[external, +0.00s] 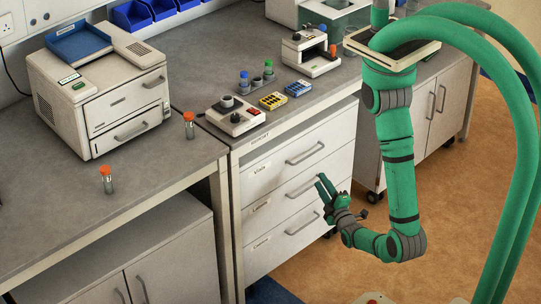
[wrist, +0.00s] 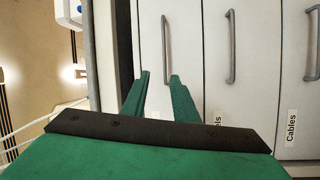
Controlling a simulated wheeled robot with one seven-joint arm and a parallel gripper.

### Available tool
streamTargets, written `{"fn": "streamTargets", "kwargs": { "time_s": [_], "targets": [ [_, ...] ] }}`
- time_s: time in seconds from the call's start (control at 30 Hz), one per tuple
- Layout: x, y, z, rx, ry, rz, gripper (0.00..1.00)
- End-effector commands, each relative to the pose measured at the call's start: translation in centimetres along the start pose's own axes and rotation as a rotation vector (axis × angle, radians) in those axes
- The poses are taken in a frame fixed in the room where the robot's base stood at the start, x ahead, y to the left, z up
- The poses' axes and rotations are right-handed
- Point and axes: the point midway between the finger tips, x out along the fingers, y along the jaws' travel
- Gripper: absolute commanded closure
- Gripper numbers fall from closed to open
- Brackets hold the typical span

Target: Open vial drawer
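A white cabinet under the grey bench has stacked drawers, shut flush. In the sideways wrist view, my gripper (wrist: 159,76) is open and empty. The top drawer's handle (wrist: 165,48) lies just beyond the fingertips, closer to the right one; I see no contact.
The drawers below are the middle one (wrist: 217,50), its label ending in "els", and Cables (wrist: 294,70). On the bench are a white machine (external: 100,88), two orange-capped vials (external: 106,181) (external: 189,125) and a small device (external: 236,117). Open floor (external: 440,230) lies at right.

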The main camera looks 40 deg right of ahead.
Motion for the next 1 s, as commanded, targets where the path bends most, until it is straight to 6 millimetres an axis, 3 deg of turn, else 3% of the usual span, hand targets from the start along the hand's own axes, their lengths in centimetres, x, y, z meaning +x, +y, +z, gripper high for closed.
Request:
{"fn": "streamTargets", "kwargs": {
  "time_s": [0.1,0.27,0.43,0.8,1.0],
  "targets": [
    [1.6,-1.0,1.3,-0.112,-0.021,0.033,0.74],
    [2.5,-1.4,1.9,-0.177,-0.031,0.05,0.74],
    [4.1,-1.3,1.9,-0.18,-0.03,0.053,0.74],
    [10.3,-1.0,2.1,-0.178,-0.03,0.052,0.74],
    [12.4,-0.9,2.1,-0.178,-0.03,0.05,0.74]
  ]
}}
